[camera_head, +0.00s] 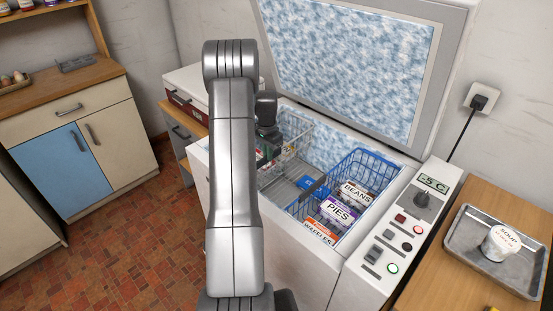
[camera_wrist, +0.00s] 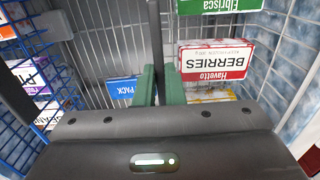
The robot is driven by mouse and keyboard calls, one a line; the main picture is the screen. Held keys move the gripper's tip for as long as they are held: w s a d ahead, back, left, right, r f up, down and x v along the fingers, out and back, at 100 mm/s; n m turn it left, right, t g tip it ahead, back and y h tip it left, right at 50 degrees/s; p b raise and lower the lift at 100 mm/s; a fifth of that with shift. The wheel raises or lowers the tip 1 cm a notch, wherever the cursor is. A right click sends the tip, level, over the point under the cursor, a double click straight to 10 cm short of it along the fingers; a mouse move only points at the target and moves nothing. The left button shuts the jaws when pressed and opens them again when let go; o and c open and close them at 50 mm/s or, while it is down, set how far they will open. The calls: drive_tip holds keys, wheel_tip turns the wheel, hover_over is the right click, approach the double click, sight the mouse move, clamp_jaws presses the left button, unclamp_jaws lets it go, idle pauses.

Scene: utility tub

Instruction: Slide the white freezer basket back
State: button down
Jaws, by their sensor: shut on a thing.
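The white freezer basket (camera_head: 299,133) is a pale wire basket at the back left inside the open chest freezer, partly hidden by my arm. My gripper (camera_head: 266,150) is at its near left part. In the wrist view, the green fingers of my gripper (camera_wrist: 158,86) are closed around a thin grey upright bar, which looks like part of the white basket. A red and white BERRIES box (camera_wrist: 216,62) and a green box (camera_wrist: 218,5) show to the right of the fingers. The fingertips' exact contact is hidden in the head view.
A blue wire basket (camera_head: 373,159) with BEANS, PIES (camera_head: 337,210) and WAFFLES packs stands at the freezer's right. A blue pack (camera_head: 312,182) lies low between the baskets. The raised lid (camera_head: 350,50) stands behind; the control panel (camera_head: 405,229) is at right.

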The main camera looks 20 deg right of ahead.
drive_tip(key=shift+w+a+r, duration=0.1)
drive_tip(key=shift+w+a, duration=0.15)
drive_tip(key=shift+w, duration=0.2)
drive_tip(key=c, duration=1.8)
unclamp_jaws()
drive_tip(key=shift+w+a, duration=0.1)
drive_tip(key=shift+w, duration=0.05)
wheel_tip(320, 180, up, 14)
drive_tip(key=shift+b, duration=0.35)
drive_tip(key=shift+f, duration=0.25)
